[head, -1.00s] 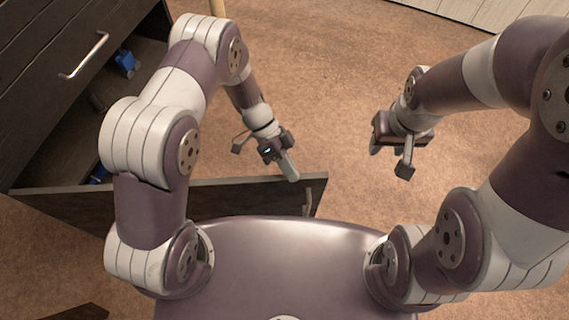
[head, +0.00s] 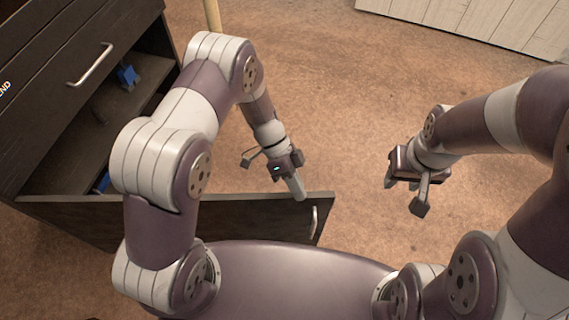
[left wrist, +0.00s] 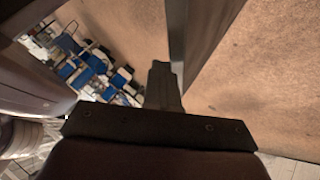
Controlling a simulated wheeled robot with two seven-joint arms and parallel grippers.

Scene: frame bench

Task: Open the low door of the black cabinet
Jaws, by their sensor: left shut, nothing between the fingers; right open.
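The black cabinet (head: 60,150) stands at the left in the head view. Its low door (head: 250,212) is swung wide open, reaching out to the right across the front of my body, with a metal handle (head: 314,221) near its free end. My left gripper (head: 298,188) is shut and empty, its fingertips at the top edge of the door near the free end; I cannot tell if they touch. In the left wrist view the shut fingers (left wrist: 163,88) are beside the door's edge (left wrist: 177,35). My right gripper (head: 405,183) is open and empty above the floor, right of the door.
Blue items (head: 127,76) lie inside the open cabinet compartment. A drawer with a metal handle (head: 91,64) is above it. A pale wooden post (head: 212,15) stands behind my left arm. A pale panelled unit (head: 470,22) is at the back right. The middle floor is clear.

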